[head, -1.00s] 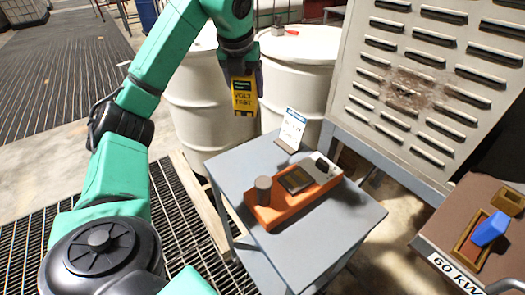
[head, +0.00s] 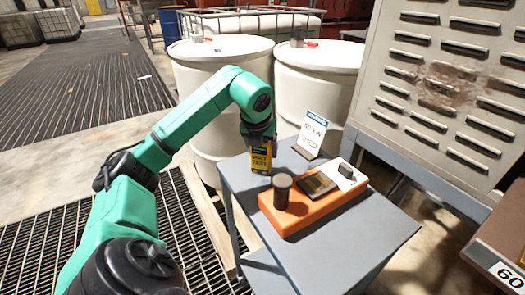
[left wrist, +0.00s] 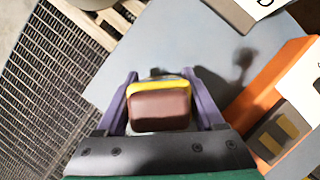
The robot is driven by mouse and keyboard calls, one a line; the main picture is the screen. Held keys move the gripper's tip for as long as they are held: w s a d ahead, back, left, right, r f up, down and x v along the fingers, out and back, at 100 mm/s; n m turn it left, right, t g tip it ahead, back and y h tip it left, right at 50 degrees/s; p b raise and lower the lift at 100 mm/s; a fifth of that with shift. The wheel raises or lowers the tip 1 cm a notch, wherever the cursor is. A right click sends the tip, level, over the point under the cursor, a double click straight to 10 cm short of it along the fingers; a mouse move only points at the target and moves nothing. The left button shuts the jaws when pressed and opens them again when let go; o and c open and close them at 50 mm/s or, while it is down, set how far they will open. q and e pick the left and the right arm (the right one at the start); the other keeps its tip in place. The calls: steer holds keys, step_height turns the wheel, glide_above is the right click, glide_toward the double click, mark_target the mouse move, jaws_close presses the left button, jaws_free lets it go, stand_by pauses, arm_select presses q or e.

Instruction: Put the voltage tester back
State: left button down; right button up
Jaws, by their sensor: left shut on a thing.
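The voltage tester (head: 261,160), yellow with a dark top and "VOLT TEST" lettering, hangs upright in my left gripper (head: 259,138). In the left wrist view my left gripper (left wrist: 164,78) has a finger on each side of the tester (left wrist: 160,110), whose brown end and yellow rim show. An orange holder (head: 318,214) lies on the grey cart top (head: 345,250), with a dark cylinder, a dark inset and a white section. The tester is just left of and behind the holder, apart from it. Its height above the cart is hard to tell. My right gripper is out of view.
A small sign (head: 312,132) stands at the cart's back edge. Two white drums (head: 220,90) stand behind the cart. A louvred grey cabinet (head: 450,90) is at right, with a brown surface (head: 495,245) below it. The cart's front is clear.

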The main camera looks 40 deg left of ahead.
arm_select(q)
steer(key=shift+c, duration=2.1)
jaws_free()
steer(key=shift+f, duration=0.1)
steer(key=o, duration=0.4)
steer(key=p+v, duration=0.2)
steer(key=v, duration=1)
steer(key=shift+s, duration=0.1)
